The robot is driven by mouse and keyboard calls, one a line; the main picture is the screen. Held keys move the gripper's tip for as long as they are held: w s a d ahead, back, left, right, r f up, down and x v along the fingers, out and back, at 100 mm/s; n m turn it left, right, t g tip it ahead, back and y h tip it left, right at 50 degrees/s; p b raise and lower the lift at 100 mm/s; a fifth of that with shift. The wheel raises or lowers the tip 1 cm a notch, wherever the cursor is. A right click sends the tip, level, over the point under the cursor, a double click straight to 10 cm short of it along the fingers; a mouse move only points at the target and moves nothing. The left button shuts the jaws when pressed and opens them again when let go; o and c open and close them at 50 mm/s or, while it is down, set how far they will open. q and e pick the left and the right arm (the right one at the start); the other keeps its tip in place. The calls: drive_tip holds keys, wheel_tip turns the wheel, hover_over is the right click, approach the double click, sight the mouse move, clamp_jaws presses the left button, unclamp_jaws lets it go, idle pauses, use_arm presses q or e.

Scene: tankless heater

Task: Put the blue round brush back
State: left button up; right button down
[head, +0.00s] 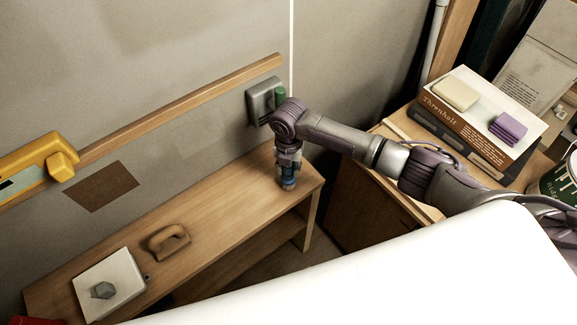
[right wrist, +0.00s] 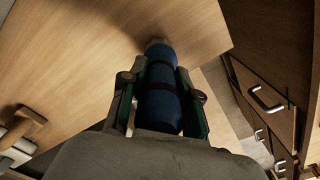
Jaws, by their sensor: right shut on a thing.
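The blue round brush (head: 288,179) is held by my right gripper (head: 288,166) over the right end of the wooden bench. That end points at the bench top, close to the bench's edge. I cannot tell whether it touches the wood. My left gripper is not in view.
The wooden bench (head: 220,192) carries a brown handled block (head: 168,241) and a white plate with a grey knob (head: 103,290). A drawer cabinet (head: 365,195) stands right. The bench middle is clear.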

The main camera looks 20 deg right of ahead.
drive_tip(key=shift+f, duration=0.3)
drive_tip(key=c, duration=0.7)
unclamp_jaws()
drive_tip(key=shift+c, duration=0.2)
wheel_tip(320, 180, up, 12)
drive_tip(key=shift+r, duration=0.1)
